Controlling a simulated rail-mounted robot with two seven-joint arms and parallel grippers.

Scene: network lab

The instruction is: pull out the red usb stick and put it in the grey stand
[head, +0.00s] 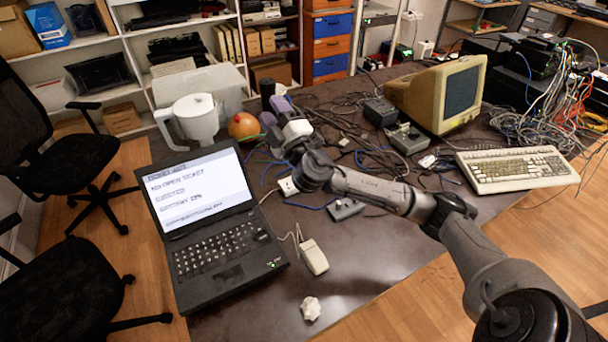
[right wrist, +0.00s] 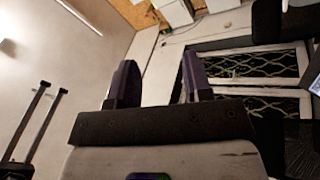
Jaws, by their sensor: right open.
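My right gripper (head: 274,112) is over the far left part of the dark table, beyond the laptop and near an orange-red round object. Its purple-dark fingers are apart, and nothing shows between them in the right wrist view (right wrist: 160,84). I cannot make out a red usb stick in either view. A small grey box (head: 345,208) lies on the table below my right forearm; I cannot tell whether it is the grey stand. My left gripper is not in view.
An open black laptop (head: 222,250), a white mouse (head: 314,257) and a crumpled white scrap (head: 310,308) are at the front left. A white jug (head: 196,118) stands behind. A beige monitor (head: 436,95), a keyboard (head: 516,169) and tangled cables fill the back and right.

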